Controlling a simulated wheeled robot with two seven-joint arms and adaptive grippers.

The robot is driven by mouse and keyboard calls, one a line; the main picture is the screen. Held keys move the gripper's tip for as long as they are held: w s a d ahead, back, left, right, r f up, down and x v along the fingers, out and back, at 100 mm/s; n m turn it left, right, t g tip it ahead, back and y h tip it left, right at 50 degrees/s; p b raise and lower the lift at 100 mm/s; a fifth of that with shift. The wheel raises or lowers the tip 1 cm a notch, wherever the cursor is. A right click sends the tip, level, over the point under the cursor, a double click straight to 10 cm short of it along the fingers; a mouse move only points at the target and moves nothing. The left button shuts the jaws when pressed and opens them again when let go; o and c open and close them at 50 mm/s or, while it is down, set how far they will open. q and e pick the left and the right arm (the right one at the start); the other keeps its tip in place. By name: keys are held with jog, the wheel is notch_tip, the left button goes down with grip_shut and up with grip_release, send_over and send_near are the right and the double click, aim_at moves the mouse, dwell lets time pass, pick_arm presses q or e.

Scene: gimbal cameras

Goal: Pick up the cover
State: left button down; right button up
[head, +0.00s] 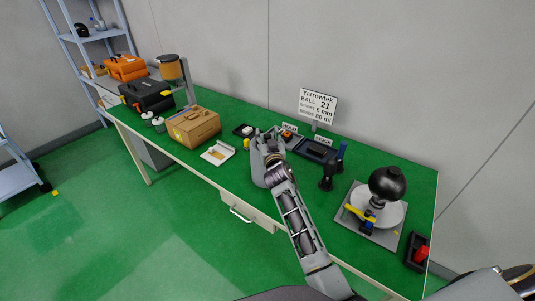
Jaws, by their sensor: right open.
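My right gripper (266,137) is over the green workbench (180,152), near its middle. It is open, and I see nothing between its fingers, though they are small and seen from behind. No part is clearly recognisable as the cover. A black ball-shaped housing (387,182) sits on a round white base at the right. A black tray marked CHECK (316,150) and a small tray marked HOLD (288,137) lie just right of the gripper. My left gripper is out of view.
A cardboard box (194,127) and a white card (218,153) are left of the gripper. A sign (317,106) stands at the back. A black bin with a red item (421,254) is at the right end.

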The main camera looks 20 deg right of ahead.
jog(key=shift+c, duration=0.2)
jog(key=shift+w+f, duration=0.1)
jog(key=shift+c, duration=1.1)
jog(key=c, duration=0.7)
grip_shut()
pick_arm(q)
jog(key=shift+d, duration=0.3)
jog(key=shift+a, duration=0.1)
pick_arm(e)
jog(key=shift+r, duration=0.2)
